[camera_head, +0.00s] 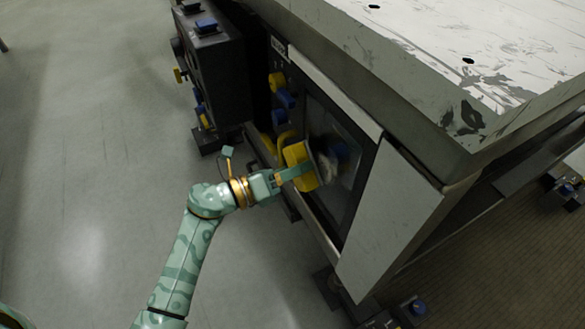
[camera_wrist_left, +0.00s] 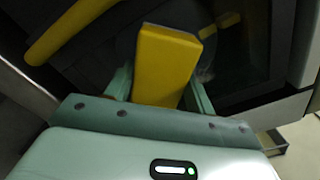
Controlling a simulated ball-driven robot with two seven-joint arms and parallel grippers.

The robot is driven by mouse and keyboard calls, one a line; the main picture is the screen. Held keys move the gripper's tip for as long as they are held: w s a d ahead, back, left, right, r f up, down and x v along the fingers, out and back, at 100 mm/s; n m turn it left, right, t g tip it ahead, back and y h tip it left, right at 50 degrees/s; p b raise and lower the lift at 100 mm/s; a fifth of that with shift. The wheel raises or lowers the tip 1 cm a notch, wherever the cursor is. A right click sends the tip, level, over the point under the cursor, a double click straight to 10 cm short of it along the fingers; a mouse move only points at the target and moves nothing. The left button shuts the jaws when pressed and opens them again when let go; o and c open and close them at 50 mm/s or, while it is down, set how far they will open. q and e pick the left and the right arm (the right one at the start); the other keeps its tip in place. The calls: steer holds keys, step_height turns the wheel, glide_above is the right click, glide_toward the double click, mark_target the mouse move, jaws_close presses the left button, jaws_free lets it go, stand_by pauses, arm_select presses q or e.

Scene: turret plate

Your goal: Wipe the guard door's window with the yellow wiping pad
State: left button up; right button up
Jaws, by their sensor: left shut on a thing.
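The guard door's window (camera_head: 327,133) is a dark pane in a frame on the side of the large grey machine. A hazy smudge shows on the glass. My left gripper (camera_head: 297,172) is shut on the yellow wiping pad (camera_head: 299,154) and holds it at the window, by the smudge. Whether the pad's face touches the glass I cannot tell. In the left wrist view the yellow block of the pad (camera_wrist_left: 165,65) sits between the green fingers (camera_wrist_left: 160,88), with the dark window (camera_wrist_left: 240,60) behind it. My right gripper is not in view.
A yellow handle (camera_head: 268,143) stands out beside the window; a yellow bar (camera_wrist_left: 72,30) shows in the left wrist view. A dark control box (camera_head: 212,70) with blue and yellow parts is at the left. The machine's pale top (camera_head: 450,45) overhangs the door. Open floor (camera_head: 90,150) lies left.

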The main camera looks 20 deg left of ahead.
arm_select(q)
steer(key=shift+x, duration=0.9)
stand_by(0.3)
